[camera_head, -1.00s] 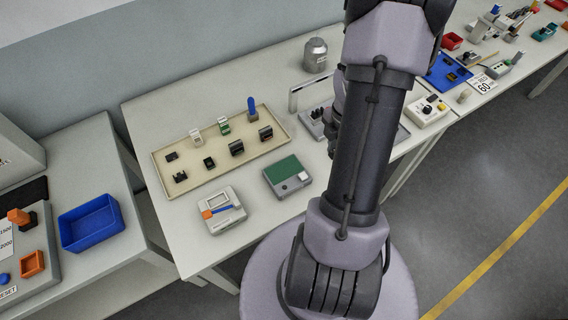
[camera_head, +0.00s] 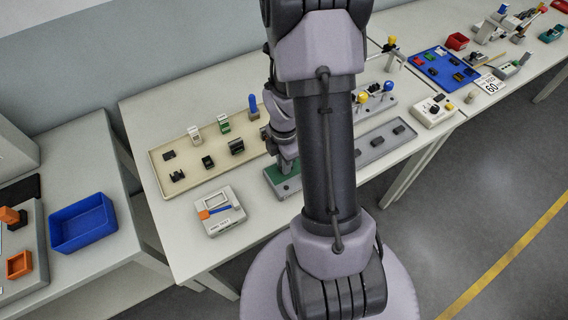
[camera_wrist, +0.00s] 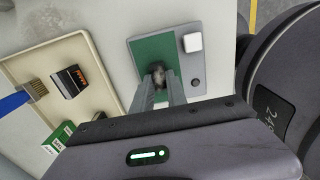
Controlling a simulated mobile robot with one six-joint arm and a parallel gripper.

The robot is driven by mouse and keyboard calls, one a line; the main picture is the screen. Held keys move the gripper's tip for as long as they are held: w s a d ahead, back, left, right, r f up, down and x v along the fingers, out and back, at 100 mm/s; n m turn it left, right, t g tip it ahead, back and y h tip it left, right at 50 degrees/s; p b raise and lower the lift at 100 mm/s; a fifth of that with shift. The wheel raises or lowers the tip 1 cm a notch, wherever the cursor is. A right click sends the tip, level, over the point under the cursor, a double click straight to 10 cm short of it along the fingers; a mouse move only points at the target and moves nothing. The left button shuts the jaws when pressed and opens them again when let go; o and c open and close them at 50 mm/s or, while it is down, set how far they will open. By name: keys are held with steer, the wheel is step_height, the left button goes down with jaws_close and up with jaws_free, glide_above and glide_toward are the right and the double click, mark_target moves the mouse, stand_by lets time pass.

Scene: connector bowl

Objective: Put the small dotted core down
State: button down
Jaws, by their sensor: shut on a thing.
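My gripper (camera_wrist: 160,84) is shut on a small dark, mottled thing (camera_wrist: 158,70), seemingly the small dotted core, at its fingertips. Its dots are too small to make out. In the wrist view the fingertips and the core are over the green pad (camera_wrist: 148,49) of a grey device, near the pad's right edge. I cannot tell whether the core touches the pad. In the head view my gripper (camera_head: 288,163) reaches down at the green-topped device (camera_head: 283,191), which my arm partly hides. The core is not visible there.
The device has a white square block (camera_wrist: 192,42) beside the pad. A cream tray (camera_head: 160,183) with connectors and a blue-handled brush (camera_head: 253,106) lies to the left. A white device with a blue lever (camera_head: 221,211) stands in front. A grey tray (camera_head: 372,152) with dark parts lies to the right.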

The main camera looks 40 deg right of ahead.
steer(key=shift+f, duration=0.1)
steer(key=c, duration=1.3)
jaws_free()
